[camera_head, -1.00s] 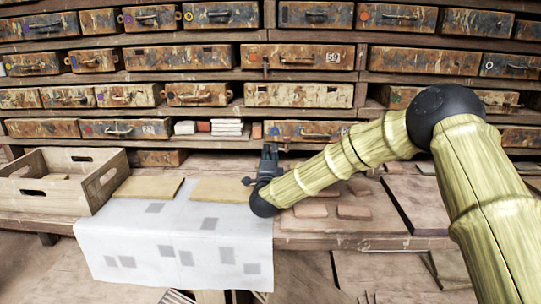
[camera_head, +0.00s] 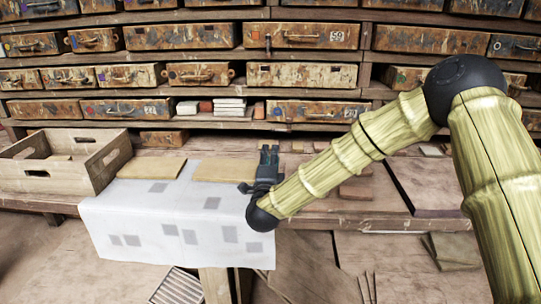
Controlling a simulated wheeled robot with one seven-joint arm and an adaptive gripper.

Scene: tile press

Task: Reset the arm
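My gripper (camera_head: 269,152) is at the end of my bamboo-like arm, near the middle of the picture. It points away toward the back of the bench, just right of a flat tan tile or board (camera_head: 225,169). It is small and dark, and the gap between its fingers is too small to judge. I see nothing clearly held in it. My arm hides part of the bench to its right.
A wooden crate (camera_head: 107,164) stands at the left. A white cloth (camera_head: 130,213) with grey squares hangs over the bench front. A second tan board (camera_head: 152,167) lies beside the crate. Shelves of worn drawers (camera_head: 304,75) fill the back. A dark board (camera_head: 425,185) lies right.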

